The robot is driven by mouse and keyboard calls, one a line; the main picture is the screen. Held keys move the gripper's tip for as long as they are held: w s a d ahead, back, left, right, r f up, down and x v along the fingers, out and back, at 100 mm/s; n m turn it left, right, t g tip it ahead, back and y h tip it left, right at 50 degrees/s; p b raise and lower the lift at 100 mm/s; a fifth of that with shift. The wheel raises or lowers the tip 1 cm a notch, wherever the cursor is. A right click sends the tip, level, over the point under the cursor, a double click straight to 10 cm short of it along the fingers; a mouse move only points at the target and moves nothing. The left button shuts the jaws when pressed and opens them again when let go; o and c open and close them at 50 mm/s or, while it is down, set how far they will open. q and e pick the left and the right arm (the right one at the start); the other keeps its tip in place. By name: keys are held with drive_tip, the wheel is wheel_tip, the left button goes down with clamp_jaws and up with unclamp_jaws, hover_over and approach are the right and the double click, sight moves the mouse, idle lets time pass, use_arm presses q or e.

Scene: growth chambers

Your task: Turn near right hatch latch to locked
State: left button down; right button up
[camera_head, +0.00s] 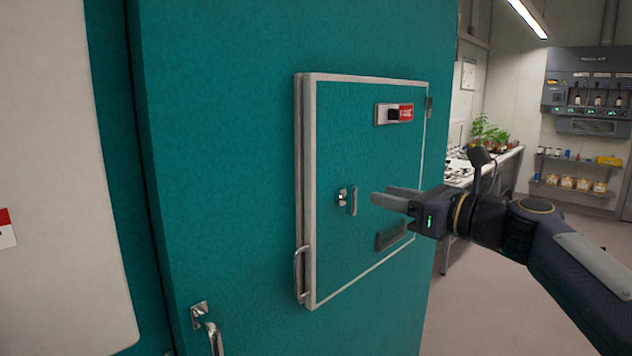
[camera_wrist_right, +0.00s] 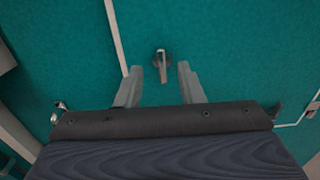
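The hatch (camera_head: 375,160) is a teal panel with a pale frame, set in a large teal door. Its latch (camera_head: 353,200) is a small grey upright lever near the panel's middle, beside a silver fitting. In the right wrist view the latch (camera_wrist_right: 162,65) stands upright just beyond the fingertips, in line with the gap between them. My right gripper (camera_head: 380,197) is open and empty, in front of the hatch and just right of the latch in the head view. Its two fingers show apart in the right wrist view (camera_wrist_right: 160,75). My left gripper is not in view.
A slider plate (camera_head: 393,114) with a black knob and red label sits high on the hatch. A grip bar (camera_head: 300,275) is on the hatch's left edge, and a door handle (camera_head: 207,325) is lower left. A bench with plants (camera_head: 495,137) stands behind at right.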

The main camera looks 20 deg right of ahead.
sight(356, 187)
drive_tip(key=p+x, duration=0.1)
drive_tip(key=x, duration=0.6)
drive_tip(key=shift+w, duration=0.2)
clamp_jaws()
